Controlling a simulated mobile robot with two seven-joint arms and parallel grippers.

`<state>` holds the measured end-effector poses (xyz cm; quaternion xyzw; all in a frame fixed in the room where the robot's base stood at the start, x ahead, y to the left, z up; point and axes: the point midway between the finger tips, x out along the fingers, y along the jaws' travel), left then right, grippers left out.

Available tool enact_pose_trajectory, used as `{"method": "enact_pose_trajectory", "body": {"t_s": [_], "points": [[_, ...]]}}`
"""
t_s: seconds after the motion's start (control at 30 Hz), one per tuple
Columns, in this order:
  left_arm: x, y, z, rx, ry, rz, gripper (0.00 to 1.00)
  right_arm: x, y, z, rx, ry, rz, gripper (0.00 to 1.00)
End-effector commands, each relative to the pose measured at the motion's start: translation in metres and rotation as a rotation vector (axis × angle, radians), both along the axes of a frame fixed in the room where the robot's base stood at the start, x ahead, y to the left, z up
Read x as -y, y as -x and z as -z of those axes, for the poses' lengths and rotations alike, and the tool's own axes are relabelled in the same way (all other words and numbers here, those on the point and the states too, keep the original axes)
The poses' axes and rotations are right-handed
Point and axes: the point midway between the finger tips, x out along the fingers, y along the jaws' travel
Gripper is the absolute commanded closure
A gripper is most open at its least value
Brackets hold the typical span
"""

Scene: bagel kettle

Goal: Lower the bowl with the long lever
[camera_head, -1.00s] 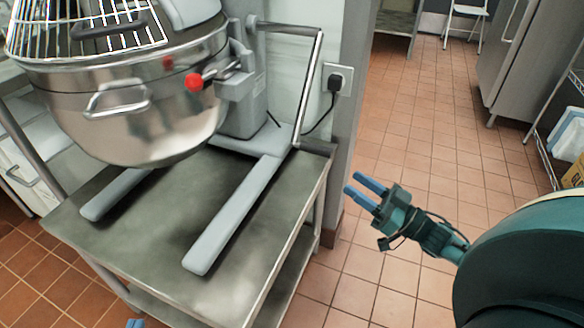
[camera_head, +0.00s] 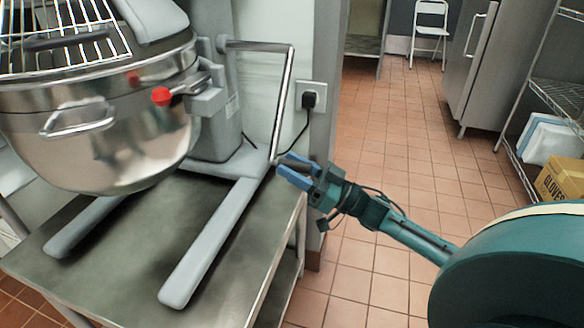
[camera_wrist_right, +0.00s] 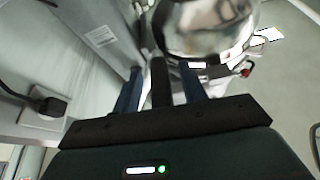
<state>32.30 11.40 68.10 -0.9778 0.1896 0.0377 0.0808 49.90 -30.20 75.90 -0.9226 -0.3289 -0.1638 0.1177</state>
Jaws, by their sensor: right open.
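The steel mixer bowl (camera_head: 120,140) hangs on the grey mixer (camera_head: 215,90), above the table. The long lever (camera_head: 283,100) is a bent metal rod at the mixer's right side, and its long part runs down to a dark grip near the table's edge. My right gripper (camera_head: 285,168) is open at this lower end. In the right wrist view, the dark lever grip (camera_wrist_right: 160,82) lies between my two blue fingers, with the bowl (camera_wrist_right: 205,28) beyond. I cannot tell whether the fingers touch the grip. My left gripper is not in view.
The steel table (camera_head: 130,275) carries the mixer's two grey legs. A wall socket with a black plug (camera_head: 310,99) is just right of the lever. A red knob (camera_head: 161,96) sits by the bowl. Tiled floor (camera_head: 400,170) is open to the right.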

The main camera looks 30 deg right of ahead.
Motion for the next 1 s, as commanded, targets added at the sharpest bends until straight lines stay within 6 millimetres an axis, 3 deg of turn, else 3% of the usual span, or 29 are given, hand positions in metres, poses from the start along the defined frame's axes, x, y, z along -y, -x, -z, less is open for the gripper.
{"method": "enact_pose_trajectory", "body": {"t_s": [0.37,0.87,1.0], "points": [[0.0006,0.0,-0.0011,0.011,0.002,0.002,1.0,-0.0041,-0.0047,-0.0027,0.0,0.0,0.0,0.58],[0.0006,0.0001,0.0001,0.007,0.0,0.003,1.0,-0.0039,-0.0044,-0.0025,0.0,0.0,-0.001,0.98],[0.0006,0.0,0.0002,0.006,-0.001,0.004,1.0,-0.004,-0.0044,-0.0024,0.0,0.0,-0.001,1.0]]}}
